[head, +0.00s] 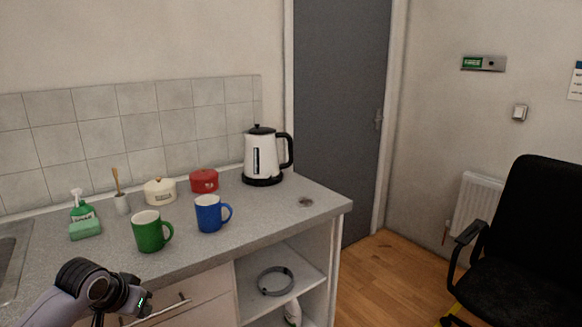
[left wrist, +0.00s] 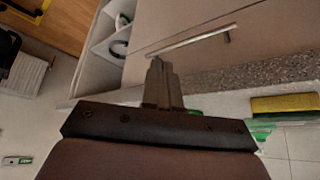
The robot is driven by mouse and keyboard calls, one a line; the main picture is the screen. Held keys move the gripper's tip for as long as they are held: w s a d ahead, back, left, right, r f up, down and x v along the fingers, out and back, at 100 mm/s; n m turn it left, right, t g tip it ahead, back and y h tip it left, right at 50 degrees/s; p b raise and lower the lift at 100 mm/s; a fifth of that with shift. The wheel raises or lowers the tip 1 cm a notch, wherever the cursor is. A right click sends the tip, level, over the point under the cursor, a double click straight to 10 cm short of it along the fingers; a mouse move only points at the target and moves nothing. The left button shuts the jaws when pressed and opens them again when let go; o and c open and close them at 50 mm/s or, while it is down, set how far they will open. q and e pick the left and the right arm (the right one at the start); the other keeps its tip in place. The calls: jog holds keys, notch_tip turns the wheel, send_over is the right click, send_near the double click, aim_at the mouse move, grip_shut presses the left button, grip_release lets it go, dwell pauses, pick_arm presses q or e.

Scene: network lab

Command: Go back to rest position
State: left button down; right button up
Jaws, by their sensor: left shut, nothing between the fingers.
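My left gripper (head: 98,319) is at the lower left of the head view, low in front of the counter's drawer fronts. In the left wrist view its fingers (left wrist: 158,68) are shut together with nothing between them. They point toward a drawer front with a bar handle (left wrist: 190,43); I cannot tell whether they touch it. The handle also shows in the head view (head: 163,309), just right of the gripper. My right gripper is in neither view.
The grey counter (head: 260,212) carries a green mug (head: 149,233), a blue mug (head: 208,215), a kettle (head: 262,158), two lidded pots and a soap bottle (head: 82,211). An open shelf holds a grey coil (head: 275,281).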

pick_arm(q)
jog(key=s+d+f+m+t+h, duration=0.1)
jog(key=s+d+f, duration=0.4)
jog(key=f, duration=0.2)
jog(key=s+d+f+t+h, duration=0.1)
jog(key=s+d+f, duration=0.4)
jog(key=f, duration=0.2)
jog(key=s+d+f+t, duration=0.1)
jog(key=s+d, duration=0.1)
jog(key=s, duration=0.5)
jog(key=s+d+f+t, duration=0.1)
jog(key=s+d+f, duration=0.1)
jog(key=s, duration=0.6)
jog(key=shift+d, duration=0.15)
